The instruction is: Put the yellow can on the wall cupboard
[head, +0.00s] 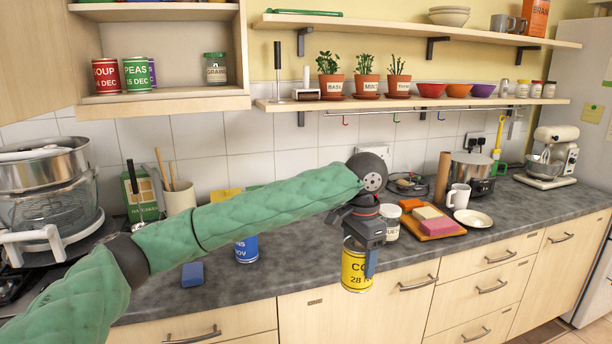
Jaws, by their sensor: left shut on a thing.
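The yellow can (355,270) hangs in my left gripper (368,256), in front of the counter's front edge. The gripper points down, and its fingers are shut on the can. A finger covers the can's right side and part of its label. The wall cupboard (160,103) is at the upper left with its door open. Its lower shelf holds a red soup can (106,76), a green peas can (137,74), a purple can partly hidden behind it, and a grain jar (215,68). Bare shelf lies between the peas can and the jar. My right gripper is not in view.
A blue can (246,249) and a blue sponge (192,274) are on the counter (290,262). A steamer (45,190) stands at left. Wall shelves (420,102) carry potted herbs and bowls. The open cupboard door (35,60) juts out at upper left.

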